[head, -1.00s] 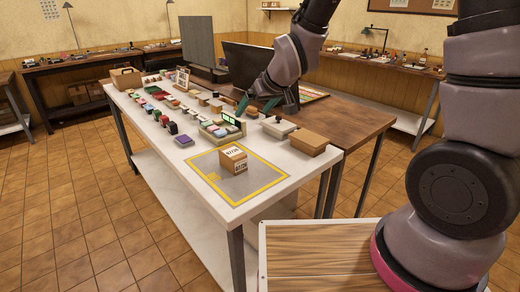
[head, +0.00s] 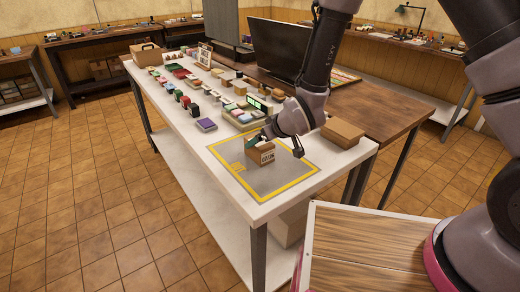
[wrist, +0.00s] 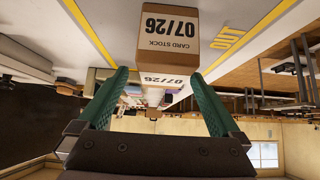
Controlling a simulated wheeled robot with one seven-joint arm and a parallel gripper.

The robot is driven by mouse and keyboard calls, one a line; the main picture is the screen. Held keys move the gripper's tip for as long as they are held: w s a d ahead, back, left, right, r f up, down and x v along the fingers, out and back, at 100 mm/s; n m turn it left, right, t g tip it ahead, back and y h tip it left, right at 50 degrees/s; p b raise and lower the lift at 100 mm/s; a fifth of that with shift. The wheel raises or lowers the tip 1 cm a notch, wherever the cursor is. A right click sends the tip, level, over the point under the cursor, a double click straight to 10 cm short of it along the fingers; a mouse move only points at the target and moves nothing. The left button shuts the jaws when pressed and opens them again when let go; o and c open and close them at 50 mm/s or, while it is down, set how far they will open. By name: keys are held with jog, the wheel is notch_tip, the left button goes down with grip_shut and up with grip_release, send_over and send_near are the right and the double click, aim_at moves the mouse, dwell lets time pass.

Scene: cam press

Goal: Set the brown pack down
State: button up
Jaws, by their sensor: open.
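The brown pack (head: 262,157) is a small cardboard box standing on the grey area with a yellow outline (head: 234,183) on the white table. In the wrist view, the brown pack (wrist: 168,28) shows "07/26" and "CARD STOCK" lettering, upside down. My gripper (head: 262,141) is at the pack in the head view and partly covers it. In the wrist view, the green fingers of my gripper (wrist: 161,74) are spread apart, with the pack lined up between and just past their tips. I see no finger clearly touching it.
Several small coloured packs and a lit display (head: 254,102) stand behind the outlined area. A larger brown box (head: 343,132) is at the table's right edge. A dark monitor (head: 287,50) stands behind. The outlined area around the pack is clear.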

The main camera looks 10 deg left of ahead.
jog(key=x, duration=0.5)
jog(key=shift+s, duration=0.2)
jog(key=shift+r, duration=0.1)
grip_shut()
